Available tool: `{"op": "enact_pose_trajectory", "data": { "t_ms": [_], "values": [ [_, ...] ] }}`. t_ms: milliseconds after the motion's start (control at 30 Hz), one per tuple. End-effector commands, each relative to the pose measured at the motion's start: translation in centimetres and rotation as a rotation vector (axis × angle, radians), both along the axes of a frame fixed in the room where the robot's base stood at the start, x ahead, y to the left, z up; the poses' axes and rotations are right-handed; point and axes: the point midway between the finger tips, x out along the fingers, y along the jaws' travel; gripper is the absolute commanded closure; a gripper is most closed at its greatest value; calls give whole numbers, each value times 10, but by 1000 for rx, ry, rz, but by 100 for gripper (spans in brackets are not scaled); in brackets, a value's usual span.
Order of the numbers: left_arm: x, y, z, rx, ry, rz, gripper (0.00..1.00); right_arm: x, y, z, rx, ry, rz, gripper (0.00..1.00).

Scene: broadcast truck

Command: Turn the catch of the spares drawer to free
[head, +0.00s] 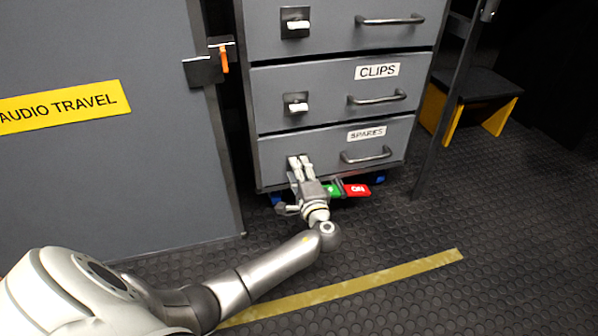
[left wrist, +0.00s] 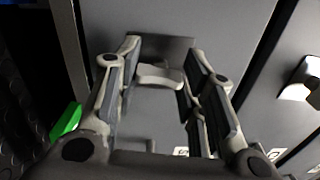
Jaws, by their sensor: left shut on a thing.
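The spares drawer (head: 340,149) is the bottom drawer of the grey cabinet in the head view, with a "SPARES" label and a bar handle (head: 367,155). It looks closed. My left gripper (head: 300,162) reaches the left part of its front and hides the catch there in the head view. In the left wrist view the catch (left wrist: 160,75), a pale lever on a dark plate (left wrist: 165,47), lies between the fingers of my left gripper (left wrist: 165,62). The gripper is shut on it. How far the catch is turned is hard to tell. My right gripper is not in view.
The clips drawer (head: 335,95) above has a similar catch (head: 296,103). A green-and-red "ON" pedal or tag (head: 354,190) sits low by the cabinet's base. A grey case (head: 90,180) labelled "AUDIO TRAVEL" stands left. A yellow-legged step stool (head: 478,85) stands right.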

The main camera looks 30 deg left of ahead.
Motion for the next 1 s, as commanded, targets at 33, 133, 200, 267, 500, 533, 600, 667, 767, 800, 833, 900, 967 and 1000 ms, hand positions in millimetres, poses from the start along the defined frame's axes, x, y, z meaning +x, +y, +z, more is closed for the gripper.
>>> {"op": "enact_pose_trajectory", "data": {
  "t_ms": [33, 133, 200, 267, 500, 533, 600, 667, 767, 800, 833, 900, 967, 1000],
  "values": [
    [-1, 1, -1, -1, 2, 1, 87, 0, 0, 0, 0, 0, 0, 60],
    [-1, 1, -1, 0, 3, 1, 87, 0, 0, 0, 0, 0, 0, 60],
    [-1, 1, -1, 0, 3, 1, 87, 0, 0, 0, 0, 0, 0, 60],
    [0, 1, -1, 0, 3, 1, 62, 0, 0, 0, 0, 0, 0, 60],
    [0, 0, -1, 1, 2, 1, 41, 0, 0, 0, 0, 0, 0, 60],
    [0, 0, -1, 1, 2, 1, 41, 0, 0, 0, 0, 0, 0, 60],
    [0, 0, 0, 1, 2, 1, 41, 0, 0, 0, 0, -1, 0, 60],
    [0, 0, 0, 1, 1, 1, 41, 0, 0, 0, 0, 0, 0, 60],
    [-1, -1, 0, 1, 2, 0, 41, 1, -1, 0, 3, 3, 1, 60],
    [-3, -3, -1, 1, 2, 0, 41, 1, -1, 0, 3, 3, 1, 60],
    [-5, -6, -1, 1, 3, 0, 41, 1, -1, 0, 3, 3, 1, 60],
    [-11, -13, -1, -1, 2, -2, 41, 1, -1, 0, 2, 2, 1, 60],
    [-18, -21, -2, -3, 3, -2, 41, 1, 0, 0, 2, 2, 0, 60],
    [-23, -26, -2, -2, 3, -1, 41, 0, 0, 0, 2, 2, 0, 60]
  ]
}}
